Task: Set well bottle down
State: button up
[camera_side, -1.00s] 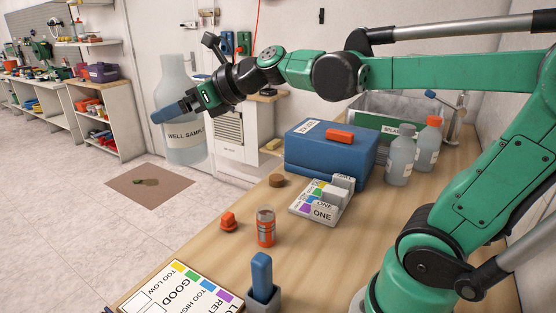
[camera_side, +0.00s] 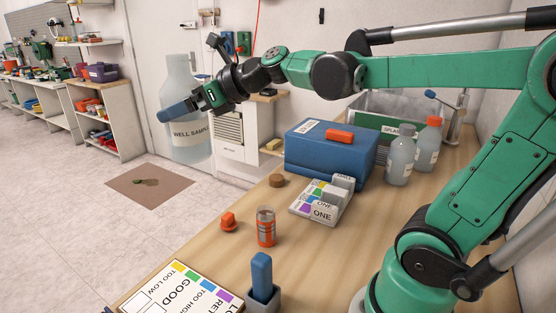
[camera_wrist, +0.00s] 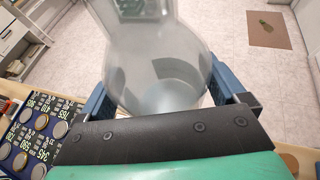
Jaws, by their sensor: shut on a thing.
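The well bottle (camera_side: 182,78) is a large clear bottle with a "WELL SAMPLE" label, held upright in the air toward the left of the bench in the side view. In the wrist view the bottle (camera_wrist: 165,75) fills the middle between the two blue fingers (camera_wrist: 165,92), with some clear liquid visible inside. The bottle's base hangs clear of the bench in the side view.
The wooden bench (camera_side: 200,262) holds a blue case (camera_side: 325,160), two clear bottles with one orange cap visible, an orange-banded vial (camera_side: 266,226), an orange cap (camera_side: 229,221), a cork (camera_side: 277,181), a blue stick in a grey holder and a colour chart (camera_side: 180,290). A brown mat (camera_side: 150,186) lies on the floor.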

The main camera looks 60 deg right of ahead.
jog(key=s+d+n+g+y, duration=0.3)
jog(key=d+n+y, duration=0.2)
jog(key=d, duration=1.1)
notch_tip(320, 180, down, 20)
jog(key=shift+s+a+f, duration=0.1)
jog(key=shift+a+f, duration=0.05)
jog(key=o, duration=1.1)
jog(key=shift+f, duration=0.1)
jog(key=v, duration=1.2)
